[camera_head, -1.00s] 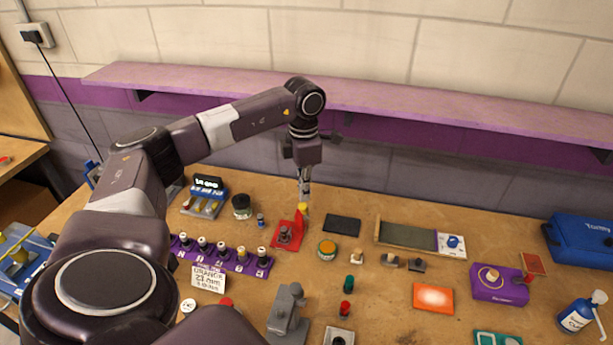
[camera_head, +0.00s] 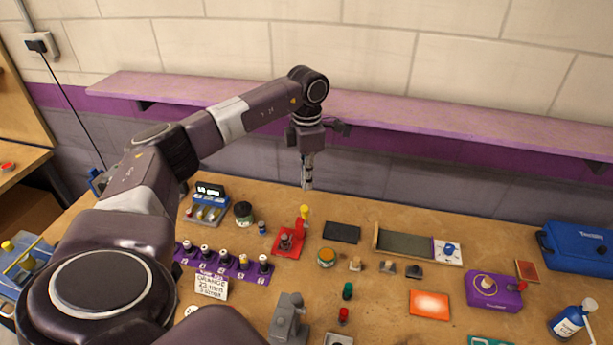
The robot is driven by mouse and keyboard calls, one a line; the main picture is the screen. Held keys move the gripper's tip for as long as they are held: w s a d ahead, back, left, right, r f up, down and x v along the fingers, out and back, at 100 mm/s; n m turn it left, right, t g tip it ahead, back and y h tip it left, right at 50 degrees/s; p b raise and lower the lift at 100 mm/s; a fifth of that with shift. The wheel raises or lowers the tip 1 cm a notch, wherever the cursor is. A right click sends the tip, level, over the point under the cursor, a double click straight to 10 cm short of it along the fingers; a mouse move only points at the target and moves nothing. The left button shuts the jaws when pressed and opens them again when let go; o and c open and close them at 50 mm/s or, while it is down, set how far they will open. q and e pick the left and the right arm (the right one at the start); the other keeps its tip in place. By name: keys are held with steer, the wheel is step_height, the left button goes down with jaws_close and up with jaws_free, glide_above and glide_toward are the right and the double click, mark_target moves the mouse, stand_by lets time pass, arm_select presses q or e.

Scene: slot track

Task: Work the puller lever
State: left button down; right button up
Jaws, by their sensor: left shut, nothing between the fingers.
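The puller, as I take it, is a small red device (camera_head: 284,252) with a grey part on its red base. Its red lever stands up at the right side and ends in a yellow knob (camera_head: 305,211). My left gripper (camera_head: 307,187) points down with its fingers shut and empty. It appears above and slightly behind the yellow knob, with a visible gap between them. My right gripper is not in view.
A purple shelf (camera_head: 420,115) runs along the wall behind my left arm.

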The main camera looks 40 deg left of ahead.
arm_select(q)
steer(key=r, duration=0.1)
steer(key=w+r+p, duration=0.1)
steer(key=a+r+p, duration=0.1)
steer(key=shift+w+r, duration=0.15)
steer(key=shift+w, duration=0.2)
stand_by(0.7)
